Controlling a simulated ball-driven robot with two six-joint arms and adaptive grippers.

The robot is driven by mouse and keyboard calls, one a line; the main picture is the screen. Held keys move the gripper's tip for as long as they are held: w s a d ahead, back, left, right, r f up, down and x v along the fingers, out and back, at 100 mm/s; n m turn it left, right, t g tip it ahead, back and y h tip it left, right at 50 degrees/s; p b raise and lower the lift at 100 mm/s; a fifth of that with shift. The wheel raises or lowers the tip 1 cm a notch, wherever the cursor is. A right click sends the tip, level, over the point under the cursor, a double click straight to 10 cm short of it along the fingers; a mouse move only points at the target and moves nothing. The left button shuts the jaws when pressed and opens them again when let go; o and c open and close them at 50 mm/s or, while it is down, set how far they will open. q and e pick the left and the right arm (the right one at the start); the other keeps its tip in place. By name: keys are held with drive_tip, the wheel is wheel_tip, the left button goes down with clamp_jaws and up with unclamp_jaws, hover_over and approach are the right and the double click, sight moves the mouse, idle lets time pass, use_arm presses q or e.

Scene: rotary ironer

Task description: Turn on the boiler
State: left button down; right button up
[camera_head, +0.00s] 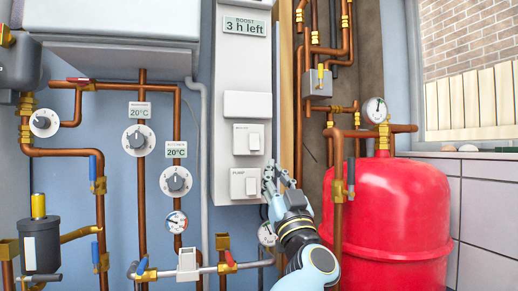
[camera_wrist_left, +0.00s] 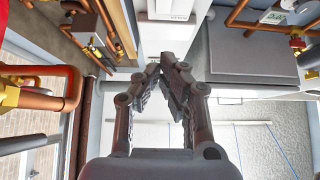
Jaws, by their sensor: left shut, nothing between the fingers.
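A tall white control panel (camera_head: 229,80) stands on the blue wall in the head view. It has a display reading "BOOST 3 h left" (camera_head: 245,27), a blank white plate (camera_head: 247,104), a middle rocker switch (camera_head: 249,140) with an unreadable label, and a lower switch (camera_head: 244,184) labelled PUMP. My left gripper (camera_head: 270,173) is shut and empty at the panel's lower right edge, beside the PUMP switch; I cannot tell if it touches. In the left wrist view its fingers (camera_wrist_left: 172,70) meet below the white panel (camera_wrist_left: 172,36). My right gripper is not in view.
A white box (camera_head: 115,18) hangs at the upper left. Copper pipes with gauges, valves and dials (camera_head: 138,140) fill the left wall. A red tank (camera_head: 390,215) stands at the right, with a vertical copper pipe (camera_head: 338,180) in front. A window (camera_head: 468,75) is beyond.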

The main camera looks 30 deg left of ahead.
use_arm(q)
approach(256, 137)
wheel_tip(256, 137, up, 4)
drive_tip(key=shift+w+a+f, duration=0.25)
drive_tip(key=shift+w+a, duration=0.25)
drive_tip(key=shift+a, duration=0.1)
drive_tip(key=shift+w+a+f, duration=0.25)
drive_tip(key=shift+w+a, duration=0.3)
drive_tip(key=shift+a, duration=0.05)
drive_tip(key=shift+w+a, duration=0.2)
drive_tip(key=shift+a, duration=0.1)
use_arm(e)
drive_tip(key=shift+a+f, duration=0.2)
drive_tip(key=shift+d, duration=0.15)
